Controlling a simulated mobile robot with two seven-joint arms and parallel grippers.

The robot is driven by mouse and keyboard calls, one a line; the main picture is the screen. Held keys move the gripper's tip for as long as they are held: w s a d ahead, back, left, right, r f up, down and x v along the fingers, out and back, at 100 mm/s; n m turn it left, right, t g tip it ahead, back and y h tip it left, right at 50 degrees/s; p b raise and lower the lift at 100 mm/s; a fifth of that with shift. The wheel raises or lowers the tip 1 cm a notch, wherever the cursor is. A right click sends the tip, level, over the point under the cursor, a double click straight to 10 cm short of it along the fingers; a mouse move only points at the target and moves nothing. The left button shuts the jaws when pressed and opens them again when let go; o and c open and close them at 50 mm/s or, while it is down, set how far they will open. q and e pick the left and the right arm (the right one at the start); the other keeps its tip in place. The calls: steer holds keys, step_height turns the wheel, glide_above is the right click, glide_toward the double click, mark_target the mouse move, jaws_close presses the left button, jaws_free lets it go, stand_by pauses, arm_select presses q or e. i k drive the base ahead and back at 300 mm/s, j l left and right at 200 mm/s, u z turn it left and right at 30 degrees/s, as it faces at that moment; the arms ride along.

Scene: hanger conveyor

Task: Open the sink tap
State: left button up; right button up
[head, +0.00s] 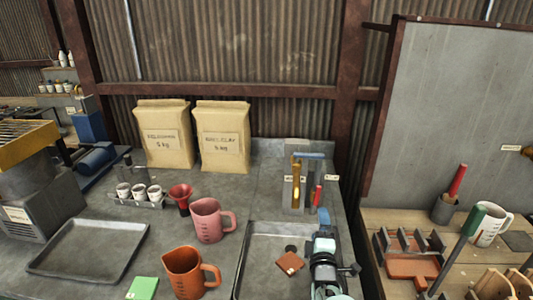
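The grey metal sink (262,238) is set in the bench at the lower centre. Behind it stands a tap-like fixture with a blue-grey top bar (308,156), grey uprights and a brass-coloured vertical part (296,178). A small red piece (317,195) stands at its right, near a white label; whether it is the tap's handle is unclear. A pale teal and black arm end, which looks like my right gripper (323,218), comes up from the bottom over the sink's right side. It is in front of the fixture and appears apart from it. Its finger opening is not clear. My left gripper is not visible.
A brown square piece (289,263) lies in the sink. A pink jug (207,221), an orange jug (187,272) and a grey tray (88,248) stand left. Two paper bags (220,137) stand behind. A wooden table (385,218) with tools is right.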

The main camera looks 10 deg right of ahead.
mark_target(296, 155)
steer(key=k+j, duration=0.2)
steer(key=k, duration=0.3)
steer(key=k+j, duration=0.15)
steer(key=k, duration=0.3)
